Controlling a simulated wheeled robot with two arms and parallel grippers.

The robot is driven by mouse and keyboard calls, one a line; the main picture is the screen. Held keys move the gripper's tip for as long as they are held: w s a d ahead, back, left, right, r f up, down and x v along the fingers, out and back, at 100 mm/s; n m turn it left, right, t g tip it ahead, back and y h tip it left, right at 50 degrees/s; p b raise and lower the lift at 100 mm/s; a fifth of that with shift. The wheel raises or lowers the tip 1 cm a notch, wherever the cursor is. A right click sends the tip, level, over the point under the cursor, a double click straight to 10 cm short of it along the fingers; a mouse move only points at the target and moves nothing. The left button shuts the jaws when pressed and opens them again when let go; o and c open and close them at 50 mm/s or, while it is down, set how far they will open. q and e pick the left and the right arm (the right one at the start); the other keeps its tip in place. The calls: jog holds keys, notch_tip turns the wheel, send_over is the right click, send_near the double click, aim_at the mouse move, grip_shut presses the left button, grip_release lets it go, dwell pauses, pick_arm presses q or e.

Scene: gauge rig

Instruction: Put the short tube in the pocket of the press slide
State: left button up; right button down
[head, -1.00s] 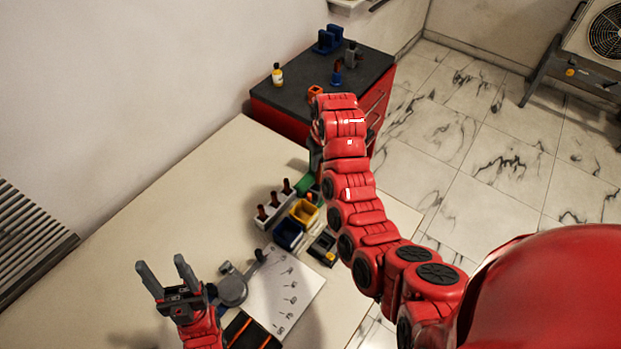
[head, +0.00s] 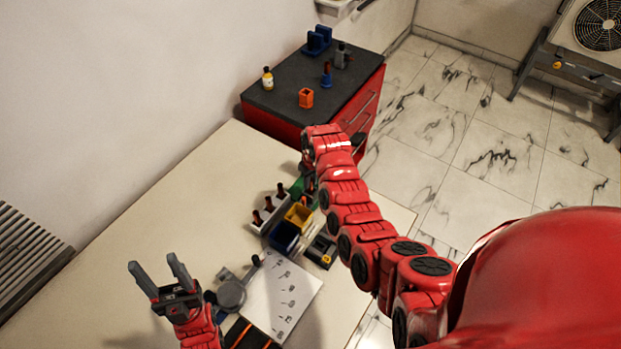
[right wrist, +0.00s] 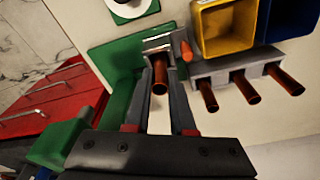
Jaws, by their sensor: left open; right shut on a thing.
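The short tube, copper-coloured (right wrist: 160,82), is between the fingertips of my right gripper (right wrist: 161,72), which is shut on it. Its near end points towards the right wrist camera. Its far end meets a grey block (right wrist: 157,44) at the green press (right wrist: 120,92); I cannot tell whether it is inside the pocket or only over it. In the head view my arm hides the right gripper and most of the green press (head: 297,188). My left gripper (head: 154,266) is open and empty above the table's left part.
A grey rack with three copper tubes (right wrist: 245,80) stands beside the press. A yellow bin (right wrist: 226,28) and a blue bin (head: 284,237) adjoin it. An orange-tipped piece (right wrist: 186,48) is close to my right fingertips. A red cabinet (head: 350,120) stands behind the table.

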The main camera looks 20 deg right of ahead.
jog(key=shift+w+f, duration=0.1)
jog(key=shift+f, duration=0.1)
jog(key=c, duration=0.8)
grip_release()
jog(key=shift+o, duration=0.2)
jog(key=shift+r, duration=0.15)
